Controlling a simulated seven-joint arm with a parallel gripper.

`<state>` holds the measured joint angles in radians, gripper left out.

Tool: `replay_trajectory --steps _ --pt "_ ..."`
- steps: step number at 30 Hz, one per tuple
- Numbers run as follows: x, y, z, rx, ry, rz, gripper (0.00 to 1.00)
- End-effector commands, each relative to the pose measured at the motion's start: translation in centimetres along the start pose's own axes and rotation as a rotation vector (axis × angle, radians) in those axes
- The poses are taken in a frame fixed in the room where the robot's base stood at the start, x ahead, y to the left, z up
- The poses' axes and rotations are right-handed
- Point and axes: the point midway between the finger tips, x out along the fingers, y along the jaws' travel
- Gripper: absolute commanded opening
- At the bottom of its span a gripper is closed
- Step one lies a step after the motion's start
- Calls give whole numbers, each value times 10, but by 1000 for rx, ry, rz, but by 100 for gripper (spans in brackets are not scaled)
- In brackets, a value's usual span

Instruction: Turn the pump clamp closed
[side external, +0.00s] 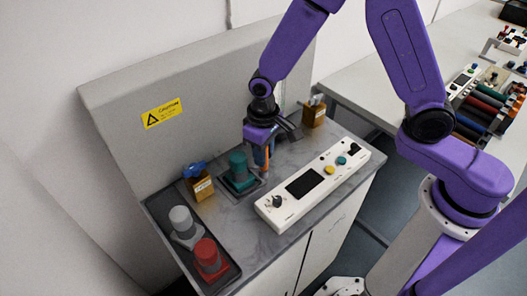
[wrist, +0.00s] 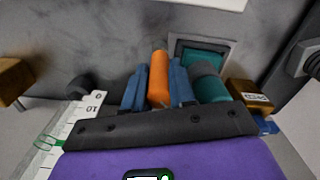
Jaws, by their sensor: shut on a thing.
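My gripper (side external: 262,148) points down over the counter, just right of the teal cylinder in the side view. In the wrist view its two blue fingers (wrist: 158,88) are shut on an upright orange cylinder (wrist: 158,72). The orange cylinder shows only as a thin strip in the side view (side external: 261,158). Two tan labelled blocks could be clamps: one (side external: 201,187) has a blue handle (side external: 194,169) on top, the other (side external: 314,115) has a grey top piece. Their labels are too small to read, so I cannot tell which is the pump clamp.
The teal cylinder (side external: 238,164) stands in a square base beside my gripper. A white control panel (side external: 272,213) with knobs and a dark screen lies in front. A dark tray (side external: 232,272) at the left holds a grey piece (side external: 181,220) and a red piece (side external: 208,254).

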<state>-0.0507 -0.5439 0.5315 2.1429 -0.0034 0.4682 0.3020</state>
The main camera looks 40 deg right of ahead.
Motion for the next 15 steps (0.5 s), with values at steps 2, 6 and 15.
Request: replay_trajectory --steps 2,6,15 --pt "-1 0 0 -73 2 0 0" --pt "-1 0 0 -206 2 0 0" --pt "-1 0 -1 -482 3 0 0"
